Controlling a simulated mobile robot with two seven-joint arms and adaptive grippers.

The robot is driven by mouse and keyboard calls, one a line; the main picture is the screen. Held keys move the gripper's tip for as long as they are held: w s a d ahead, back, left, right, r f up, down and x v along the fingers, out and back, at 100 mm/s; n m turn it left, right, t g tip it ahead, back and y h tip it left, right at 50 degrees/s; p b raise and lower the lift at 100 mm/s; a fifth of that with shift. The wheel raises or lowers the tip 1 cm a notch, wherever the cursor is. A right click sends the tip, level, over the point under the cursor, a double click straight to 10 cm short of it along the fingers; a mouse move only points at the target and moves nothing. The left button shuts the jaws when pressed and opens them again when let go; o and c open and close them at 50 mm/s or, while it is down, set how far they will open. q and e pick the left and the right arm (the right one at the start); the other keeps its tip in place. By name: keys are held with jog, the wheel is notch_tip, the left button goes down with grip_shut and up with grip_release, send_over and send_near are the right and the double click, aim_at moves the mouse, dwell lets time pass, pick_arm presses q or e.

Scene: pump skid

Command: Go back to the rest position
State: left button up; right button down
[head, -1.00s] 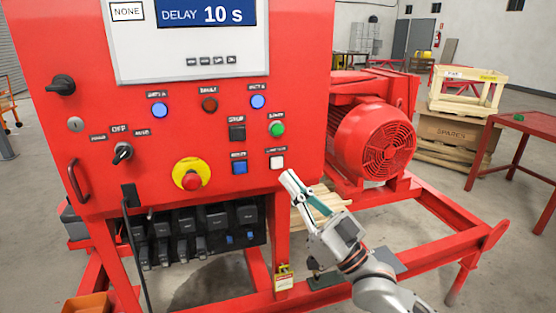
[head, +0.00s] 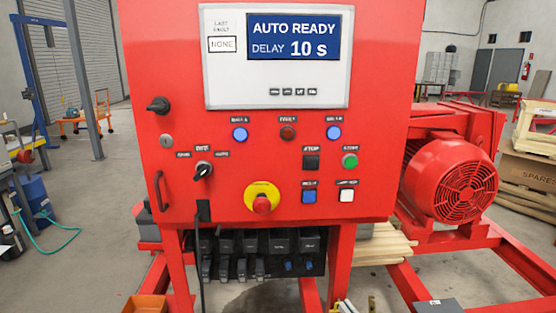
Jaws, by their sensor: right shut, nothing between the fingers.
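The red control panel (head: 225,200) stands in front of me in the head view. Its display (head: 292,37) reads AUTO READY and DELAY 10 s. Only the fingertips of my right gripper (head: 344,306) show, at the bottom edge below the panel. They are shut and empty, apart from the panel's buttons. The rest of my right gripper and arm is out of the picture. My left gripper is not in view.
A red motor (head: 455,182) sits on the skid frame at the right. An orange bin (head: 146,305) is at the bottom left. A wooden crate (head: 525,178) stands at the far right. Open floor (head: 95,220) lies left of the panel.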

jog(key=s+d+f+g+h, duration=0.1)
jog(key=s+f+g+h, duration=0.1)
jog(key=s+f, duration=0.3)
jog(key=s+d+f+g+h, duration=0.1)
jog(key=s+f, duration=0.5)
jog(key=f, duration=0.6)
jog(key=s+d+f+g+h, duration=0.1)
jog(key=s+f+g, duration=0.3)
jog(key=f, duration=0.5)
jog(key=shift+s+d+f+m+h, duration=0.2)
jog(key=shift+s+d+m+h, duration=0.15)
jog(key=shift+s+h, duration=0.7)
jog(key=shift+s+y, duration=0.2)
jog(key=shift+y, duration=0.15)
jog(key=shift+a, duration=0.1)
